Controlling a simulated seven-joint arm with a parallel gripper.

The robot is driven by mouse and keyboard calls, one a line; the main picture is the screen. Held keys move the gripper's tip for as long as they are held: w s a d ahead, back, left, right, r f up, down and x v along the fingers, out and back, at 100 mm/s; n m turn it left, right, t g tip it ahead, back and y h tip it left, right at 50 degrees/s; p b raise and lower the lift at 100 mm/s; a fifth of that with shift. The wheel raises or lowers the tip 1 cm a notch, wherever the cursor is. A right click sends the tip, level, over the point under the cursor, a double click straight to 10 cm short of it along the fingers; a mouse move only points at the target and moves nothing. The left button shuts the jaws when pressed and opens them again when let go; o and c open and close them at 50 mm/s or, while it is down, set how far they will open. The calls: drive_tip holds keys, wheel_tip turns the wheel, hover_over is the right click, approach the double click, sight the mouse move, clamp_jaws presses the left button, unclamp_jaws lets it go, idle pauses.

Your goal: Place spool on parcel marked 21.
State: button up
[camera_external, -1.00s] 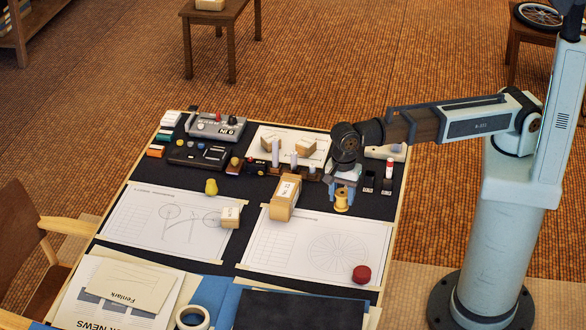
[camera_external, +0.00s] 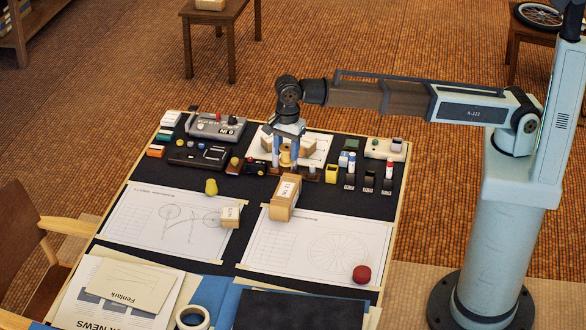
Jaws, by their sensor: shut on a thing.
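A red round piece (camera_external: 361,274) lies at lower right on a drawing sheet (camera_external: 312,245). Markers in dark holders (camera_external: 369,182) stand at right.

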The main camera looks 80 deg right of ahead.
drive_tip(key=shift+w+a+r+n, duration=0.1)
drive_tip(key=shift+w+a+n, duration=0.15)
drive_tip(key=shift+w, duration=0.2)
drive_tip(key=shift+s+d+f+n, duration=0.15)
drive_tip(key=shift+s+f+n, duration=0.05)
drive_tip(key=shift+s+n, duration=0.15)
hover_over(286, 189)
drive_tip(key=shift+f, duration=4.85)
drive_tip(key=shift+f, duration=0.1)
drive_tip(key=o, duration=1.2)
wheel_tip(286, 189, up, 12)
drive_tip(key=shift+r, duration=0.15)
drive_tip(key=shift+o, duration=0.2)
